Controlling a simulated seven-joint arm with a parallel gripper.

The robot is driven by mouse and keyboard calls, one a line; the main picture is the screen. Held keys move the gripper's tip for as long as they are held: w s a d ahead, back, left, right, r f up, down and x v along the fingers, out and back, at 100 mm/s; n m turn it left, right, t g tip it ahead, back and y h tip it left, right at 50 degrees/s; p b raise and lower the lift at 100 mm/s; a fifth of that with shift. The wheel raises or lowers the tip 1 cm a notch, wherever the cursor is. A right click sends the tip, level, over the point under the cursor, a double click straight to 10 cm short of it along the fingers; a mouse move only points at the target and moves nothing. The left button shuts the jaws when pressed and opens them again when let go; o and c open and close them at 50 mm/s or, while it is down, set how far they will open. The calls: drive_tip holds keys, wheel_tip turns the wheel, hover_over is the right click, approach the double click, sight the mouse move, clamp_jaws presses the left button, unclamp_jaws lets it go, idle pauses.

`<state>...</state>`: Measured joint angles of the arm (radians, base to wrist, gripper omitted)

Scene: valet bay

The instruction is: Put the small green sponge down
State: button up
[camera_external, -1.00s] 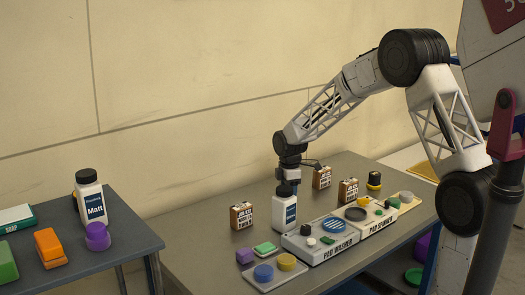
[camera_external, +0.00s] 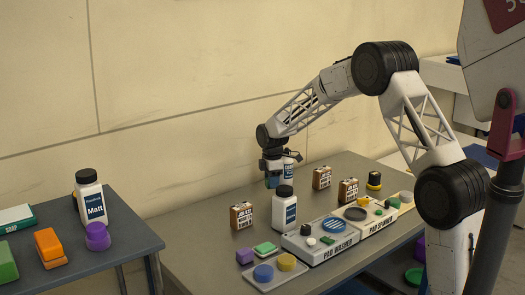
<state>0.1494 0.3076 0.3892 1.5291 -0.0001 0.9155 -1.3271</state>
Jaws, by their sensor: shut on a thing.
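My gripper (camera_external: 272,181) points down at the back edge of the grey table, left of centre. It is shut on a small, dark blue-green thing, which I take to be the small green sponge; the fingers and shadow hide most of it. I cannot tell whether it touches the table. A white bottle with a blue label (camera_external: 284,210) stands upright in front of my gripper, apart from it.
The pad washer (camera_external: 320,246) and pad spinner (camera_external: 376,220) fill the table's middle and right. Brown boxes (camera_external: 241,215) stand behind.

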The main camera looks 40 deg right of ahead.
sight(266, 193)
drive_tip(key=shift+w+d+f, duration=0.1)
drive_tip(key=shift+w+d, duration=0.05)
drive_tip(key=shift+w, duration=0.7)
drive_tip(key=shift+w+d+f, duration=0.1)
drive_tip(key=shift+w, duration=0.75)
drive_tip(key=shift+w, duration=0.1)
drive_tip(key=shift+w, duration=0.25)
drive_tip(key=shift+w+d+f, duration=0.1)
drive_tip(key=shift+f, duration=1.7)
drive_tip(key=shift+f, duration=0.1)
drive_tip(key=o, duration=0.9)
